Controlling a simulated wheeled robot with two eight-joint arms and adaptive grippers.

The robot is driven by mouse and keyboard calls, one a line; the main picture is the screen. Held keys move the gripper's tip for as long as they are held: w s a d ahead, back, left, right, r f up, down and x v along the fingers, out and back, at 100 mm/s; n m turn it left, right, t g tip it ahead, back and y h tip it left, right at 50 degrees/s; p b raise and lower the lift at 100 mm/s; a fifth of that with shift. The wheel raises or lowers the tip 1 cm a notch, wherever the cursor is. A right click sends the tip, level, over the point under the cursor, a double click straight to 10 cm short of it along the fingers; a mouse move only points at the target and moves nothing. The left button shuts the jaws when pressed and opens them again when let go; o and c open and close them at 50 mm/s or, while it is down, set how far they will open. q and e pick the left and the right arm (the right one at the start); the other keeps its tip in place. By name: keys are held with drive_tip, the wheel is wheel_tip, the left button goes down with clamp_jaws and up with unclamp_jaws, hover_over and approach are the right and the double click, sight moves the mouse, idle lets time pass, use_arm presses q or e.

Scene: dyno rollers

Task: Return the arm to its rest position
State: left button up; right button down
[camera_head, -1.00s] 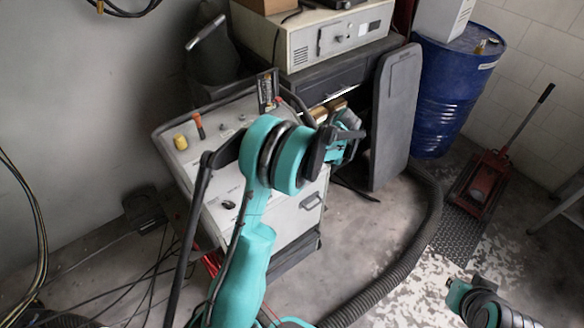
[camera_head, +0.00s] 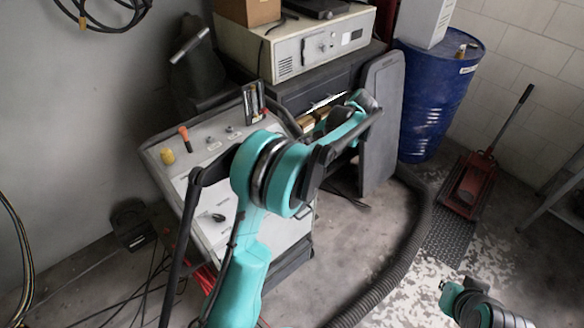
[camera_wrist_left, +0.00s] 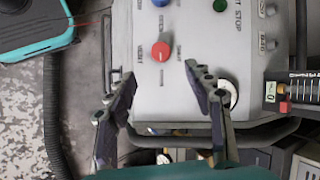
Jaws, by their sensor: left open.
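My left arm (camera_head: 252,225) is teal and rises from the bottom of the head view. It bends at a thick joint in front of a white control cabinet, and its forearm points away to the upper right. My left gripper (camera_wrist_left: 160,72) shows in the left wrist view with its two dark fingers spread and nothing between them. It faces a pale panel (camera_wrist_left: 180,95) with a red knob (camera_wrist_left: 160,51); I cannot tell the gap to it. In the head view this gripper cannot be made out. Part of my right arm (camera_head: 472,303) shows at the lower right; its gripper is out of view.
The white control cabinet (camera_head: 205,235) stands beside and behind the left arm. A grey upright board (camera_head: 381,125), a blue drum (camera_head: 440,95) and a red floor jack (camera_head: 468,185) stand to the right. A thick black hose (camera_head: 405,265) curves over the floor.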

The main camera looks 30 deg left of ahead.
use_arm(q)
drive_tip(key=shift+w+d+r, duration=0.15)
drive_tip(key=shift+d+r, duration=0.1)
drive_tip(key=shift+r, duration=0.2)
drive_tip(key=s+d+r+t+h, duration=0.2)
drive_tip(key=s+r+t, duration=0.1)
drive_tip(key=s, duration=0.3)
drive_tip(key=s+d+r+t+h, duration=0.1)
drive_tip(key=s+d+r+t, duration=0.15)
drive_tip(key=s, duration=0.35)
drive_tip(key=s+d+f+t+h, duration=0.1)
drive_tip(key=s+d+t, duration=0.1)
drive_tip(key=s, duration=0.3)
drive_tip(key=s+d+f+t+h, duration=0.2)
drive_tip(key=s+t, duration=0.1)
drive_tip(key=s, duration=0.2)
drive_tip(key=shift+s+d+f+n, duration=0.2)
drive_tip(key=shift+s+f+n, duration=0.1)
drive_tip(key=shift+s+n, duration=0.1)
